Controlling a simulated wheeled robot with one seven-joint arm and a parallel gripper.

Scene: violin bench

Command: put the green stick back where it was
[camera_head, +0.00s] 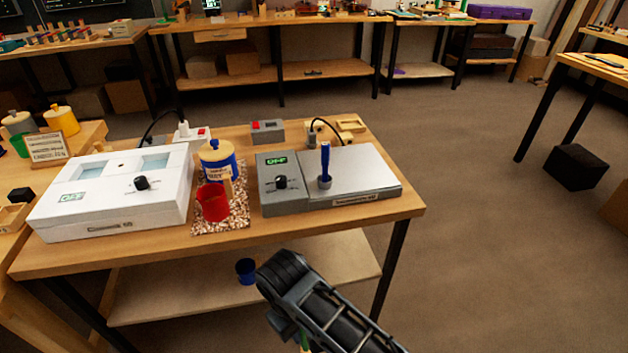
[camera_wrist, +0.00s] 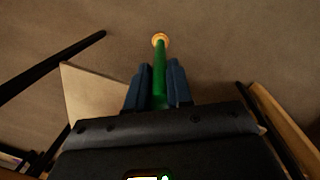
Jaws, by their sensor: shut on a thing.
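The green stick (camera_wrist: 160,75) is between the two blue fingers of my gripper (camera_wrist: 158,66), which is shut on it. The stick's far end carries a round tan tip (camera_wrist: 160,38) and points away from the wrist over the floor. In the head view only a small green bit shows at the bottom edge, below my dark arm, and the fingers are mostly hidden there. A blue stick (camera_head: 325,160) stands upright in a small grey holder (camera_head: 324,182) on the grey device (camera_head: 355,182). The frames do not show where the green stick was before.
The wooden bench (camera_head: 300,228) bears a white device (camera_head: 110,210), a red cup (camera_head: 212,203) and a blue and yellow jar (camera_head: 217,155). A blue cup (camera_head: 245,271) stands on the lower shelf (camera_head: 190,295).

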